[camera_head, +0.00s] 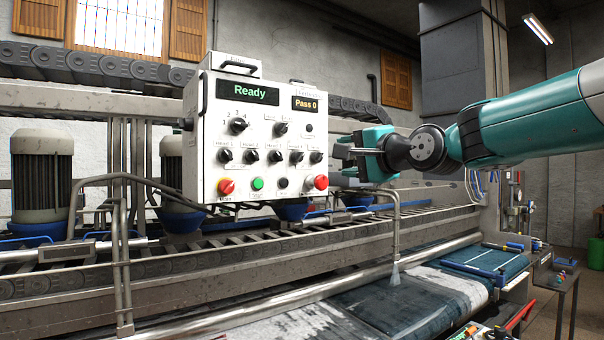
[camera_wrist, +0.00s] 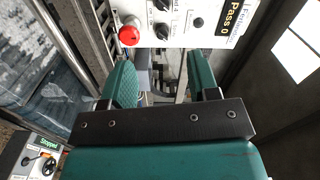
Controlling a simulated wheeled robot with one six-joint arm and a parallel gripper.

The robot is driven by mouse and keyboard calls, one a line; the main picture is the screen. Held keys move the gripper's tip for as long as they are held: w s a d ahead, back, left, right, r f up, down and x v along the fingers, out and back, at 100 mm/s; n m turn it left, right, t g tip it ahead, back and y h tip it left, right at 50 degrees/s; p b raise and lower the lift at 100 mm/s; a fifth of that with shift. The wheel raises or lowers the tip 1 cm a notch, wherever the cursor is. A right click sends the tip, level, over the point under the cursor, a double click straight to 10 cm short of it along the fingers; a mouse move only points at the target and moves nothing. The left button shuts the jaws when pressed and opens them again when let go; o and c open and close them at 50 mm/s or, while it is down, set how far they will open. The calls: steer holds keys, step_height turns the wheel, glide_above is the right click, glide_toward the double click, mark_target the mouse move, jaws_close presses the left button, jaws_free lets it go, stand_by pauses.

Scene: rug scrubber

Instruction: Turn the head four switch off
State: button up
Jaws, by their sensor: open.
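The white control panel (camera_head: 258,103) has a middle row of small black rotary switches, with labels too small to read surely. The fourth switch from the left (camera_head: 296,157) appears to be the head four switch. It also seems to show at the top edge of the wrist view (camera_wrist: 162,4); which way its pointer is turned is unclear. My gripper (camera_head: 343,153) is open and empty, beside the panel's right edge and apart from it. In the wrist view the two teal fingers of my gripper (camera_wrist: 166,82) stand wide apart, below the panel.
A red button (camera_head: 321,182) and another black switch (camera_head: 316,157) sit close to the fourth switch. A metal rail (camera_head: 396,220) and the conveyor machine lie below. Open space lies around my gripper.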

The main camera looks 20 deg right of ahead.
mark_target(302, 157)
steer(key=p+x, duration=0.2)
steer(key=x, duration=0.3)
steer(key=p+x, duration=0.3)
steer(key=x, duration=0.3)
steer(key=p+x, duration=0.3)
steer(key=x, duration=0.2)
steer(key=shift+w+r, duration=0.25)
steer(key=shift+r, duration=0.15)
steer(key=shift+w+a+f, duration=0.1)
steer(key=shift+w+a, duration=0.1)
steer(key=shift+w, duration=0.25)
steer(key=c, duration=0.9)
